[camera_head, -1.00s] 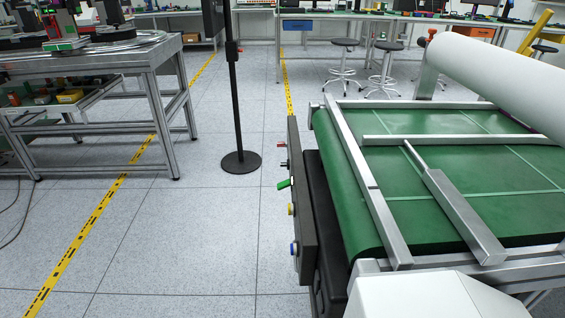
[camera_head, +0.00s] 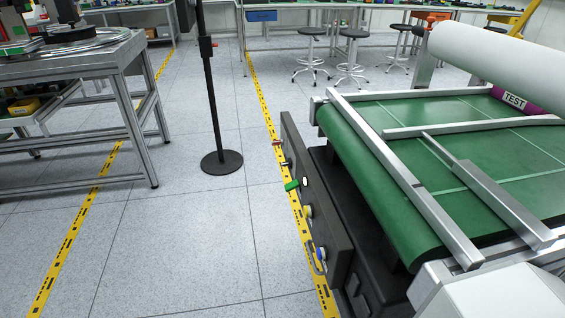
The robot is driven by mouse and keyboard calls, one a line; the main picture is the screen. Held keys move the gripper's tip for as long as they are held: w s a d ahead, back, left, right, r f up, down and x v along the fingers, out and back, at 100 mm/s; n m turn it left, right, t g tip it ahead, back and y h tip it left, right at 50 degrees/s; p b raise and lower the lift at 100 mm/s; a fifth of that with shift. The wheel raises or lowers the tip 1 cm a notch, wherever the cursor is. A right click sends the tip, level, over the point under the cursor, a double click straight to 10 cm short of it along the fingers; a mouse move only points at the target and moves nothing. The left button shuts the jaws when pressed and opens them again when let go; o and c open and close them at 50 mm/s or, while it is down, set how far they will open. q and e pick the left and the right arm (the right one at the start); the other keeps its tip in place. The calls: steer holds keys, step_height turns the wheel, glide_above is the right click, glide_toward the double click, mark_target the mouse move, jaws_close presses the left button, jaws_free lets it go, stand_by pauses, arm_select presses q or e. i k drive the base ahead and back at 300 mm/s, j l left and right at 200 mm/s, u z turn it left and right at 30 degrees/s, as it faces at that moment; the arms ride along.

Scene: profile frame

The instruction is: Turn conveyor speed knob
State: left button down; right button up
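The conveyor (camera_head: 400,190) has a green belt and stands at the right. A dark control panel (camera_head: 318,215) is on its left side, seen at a steep angle. Along the panel are a red control (camera_head: 278,143), a small dark one (camera_head: 286,163), a green handle-like control (camera_head: 292,185), a yellow control (camera_head: 308,211) and a blue control (camera_head: 320,254). I cannot tell which of them is the speed knob, and no markings are readable. Neither of my grippers is in view.
A black pole on a round base (camera_head: 222,162) stands left of the conveyor. A metal workbench (camera_head: 85,62) is at the left. Stools (camera_head: 352,60) and tables are at the back.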

mark_target(288, 164)
steer(key=j+z, duration=0.1)
steer(key=j, duration=0.15)
steer(key=i+j+z, duration=0.15)
steer(key=z, duration=0.5)
steer(key=i+j+z, duration=0.3)
steer(key=j, duration=0.25)
steer(key=i+j+z, duration=0.15)
steer(key=j, duration=0.15)
steer(key=i+j, duration=0.15)
steer(key=j, duration=0.2)
steer(key=i+j+z, duration=0.1)
steer(key=j, duration=0.3)
steer(key=i+j, duration=0.15)
steer(key=j, duration=0.2)
